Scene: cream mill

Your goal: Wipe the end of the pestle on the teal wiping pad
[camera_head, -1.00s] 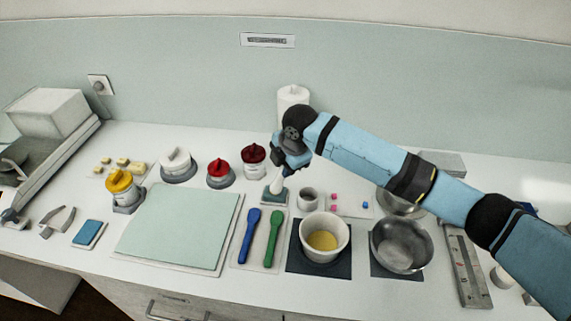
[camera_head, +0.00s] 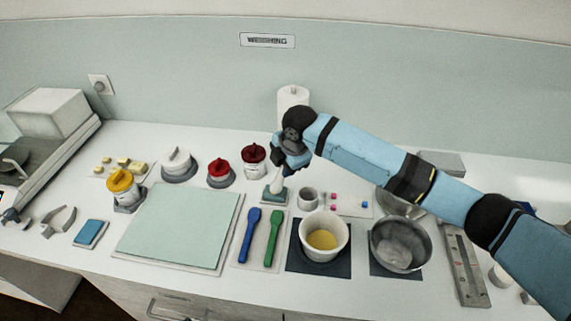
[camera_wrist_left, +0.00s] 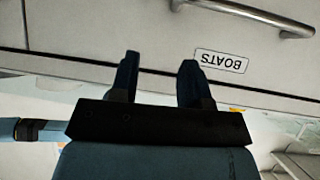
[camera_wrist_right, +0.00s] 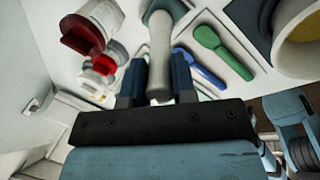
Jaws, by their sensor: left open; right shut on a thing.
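The pale pestle (camera_head: 276,185) is in my right gripper (camera_head: 281,165), which is shut on its handle. It points down, slightly tilted, with its end at the small teal wiping pad (camera_head: 270,197). I cannot tell for sure whether the end presses on the pad. In the right wrist view, the pestle (camera_wrist_right: 160,45) runs between the fingers (camera_wrist_right: 160,75), and its far end overlaps the teal pad (camera_wrist_right: 178,8). My left gripper (camera_wrist_left: 158,75) is open and empty in the left wrist view, facing a drawer front. It is not in the head view.
Red-lidded jars (camera_head: 254,160) stand to the left. Blue and green spatulas (camera_head: 250,236) lie in front, beside a mortar with yellow contents (camera_head: 322,237). A paper roll (camera_head: 292,97) stands behind.

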